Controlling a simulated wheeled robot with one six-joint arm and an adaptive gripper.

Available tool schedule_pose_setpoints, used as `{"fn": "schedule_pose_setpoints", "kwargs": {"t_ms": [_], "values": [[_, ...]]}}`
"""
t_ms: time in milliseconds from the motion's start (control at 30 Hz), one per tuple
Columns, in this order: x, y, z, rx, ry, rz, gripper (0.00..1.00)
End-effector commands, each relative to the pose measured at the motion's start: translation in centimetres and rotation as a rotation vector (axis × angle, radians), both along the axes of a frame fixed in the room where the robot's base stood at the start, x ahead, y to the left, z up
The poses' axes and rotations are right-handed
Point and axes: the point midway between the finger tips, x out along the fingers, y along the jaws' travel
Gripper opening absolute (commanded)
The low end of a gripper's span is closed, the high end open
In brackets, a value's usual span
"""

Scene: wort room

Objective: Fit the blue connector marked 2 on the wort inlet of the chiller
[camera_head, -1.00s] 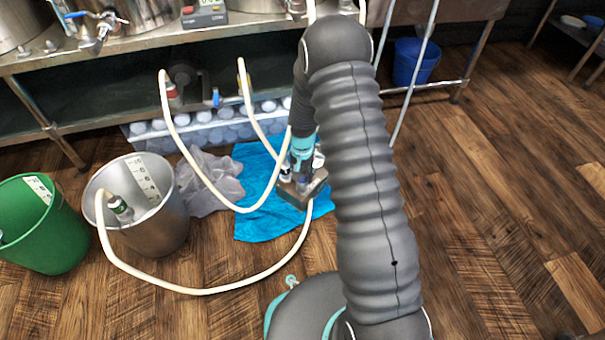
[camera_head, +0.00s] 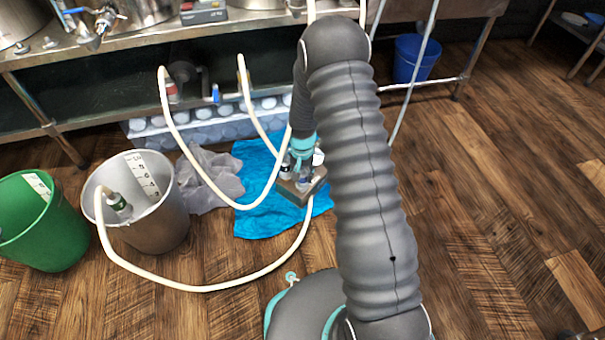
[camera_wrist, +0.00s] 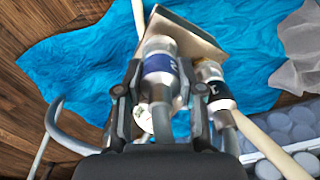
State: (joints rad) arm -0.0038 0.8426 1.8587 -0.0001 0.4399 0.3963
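The chiller is a small metal block (camera_head: 312,189) standing on a blue cloth, with its plate (camera_wrist: 196,33) behind the connectors in the wrist view. My gripper (camera_wrist: 159,72) has its two fingers on either side of the blue-banded connector marked 2 (camera_wrist: 160,66) and appears shut on it. The connector's far end is at the chiller plate, but I cannot tell whether it is seated on the inlet. A dark-banded connector (camera_wrist: 213,88) stands beside it at the chiller, just right of my fingers. In the head view my forearm hides part of this area.
White hoses (camera_head: 222,196) loop around the chiller. A steel bucket (camera_head: 165,225) with a green-banded connector (camera_head: 117,202) and a green bucket (camera_head: 42,232) stand left. A grey cloth (camera_head: 208,182) and a bottle crate (camera_head: 205,124) lie close by. Wooden floor is clear at right.

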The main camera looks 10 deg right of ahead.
Motion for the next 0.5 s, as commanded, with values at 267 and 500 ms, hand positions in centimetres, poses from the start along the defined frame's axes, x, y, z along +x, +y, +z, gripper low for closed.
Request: {"fn": "schedule_pose_setpoints", "kwargs": {"t_ms": [267, 500], "values": [[0.01, 0.01, 0.05, 0.0, 0.0, 0.0, 0.67], [0.04, 0.0, 0.57, 0.0, -0.001, 0.0, 0.67]]}}
